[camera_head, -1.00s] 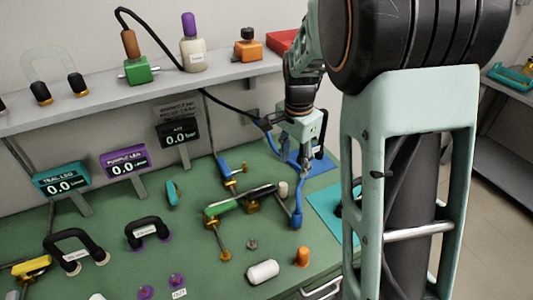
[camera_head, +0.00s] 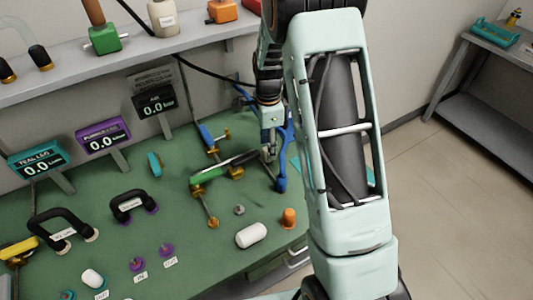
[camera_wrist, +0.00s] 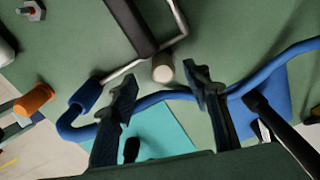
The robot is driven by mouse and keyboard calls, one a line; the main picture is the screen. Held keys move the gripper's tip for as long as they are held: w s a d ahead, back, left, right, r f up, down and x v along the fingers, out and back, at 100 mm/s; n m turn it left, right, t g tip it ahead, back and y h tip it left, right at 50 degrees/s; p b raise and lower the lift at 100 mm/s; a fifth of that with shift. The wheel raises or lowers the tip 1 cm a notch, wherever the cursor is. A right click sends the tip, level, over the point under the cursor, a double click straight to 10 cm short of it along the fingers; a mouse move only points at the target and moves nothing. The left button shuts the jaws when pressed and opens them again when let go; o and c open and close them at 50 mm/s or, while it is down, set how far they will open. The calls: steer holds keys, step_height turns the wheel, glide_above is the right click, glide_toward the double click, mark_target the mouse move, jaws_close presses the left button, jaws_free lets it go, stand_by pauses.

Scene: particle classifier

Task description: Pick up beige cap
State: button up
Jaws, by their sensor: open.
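The beige cap (camera_wrist: 162,69) is a small pale cylinder on the green bench top. In the wrist view it shows between the two fingertips of my gripper (camera_wrist: 160,74), with a gap on each side. My gripper is open and empty, over the bench. In the head view my gripper (camera_head: 268,152) points down near the blue hose, and I cannot make out the cap clearly there.
A blue hose (camera_wrist: 78,112) curves close to my fingers. A grey metal tube (camera_wrist: 122,70) and dark bar (camera_wrist: 130,25) lie beside the cap. The orange cap (camera_head: 289,217), white cylinder (camera_head: 251,235) and hex nut (camera_head: 239,209) stand nearer the bench's front.

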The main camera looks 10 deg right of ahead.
steer(key=f, duration=0.4)
steer(key=shift+w+a, duration=0.15)
steer(key=shift+w, duration=0.1)
steer(key=shift+c, duration=0.6)
steer(key=c, duration=1)
steer(key=shift+o, duration=0.2)
step_height(320, 180, up, 10)
steer(key=shift+r, duration=0.1)
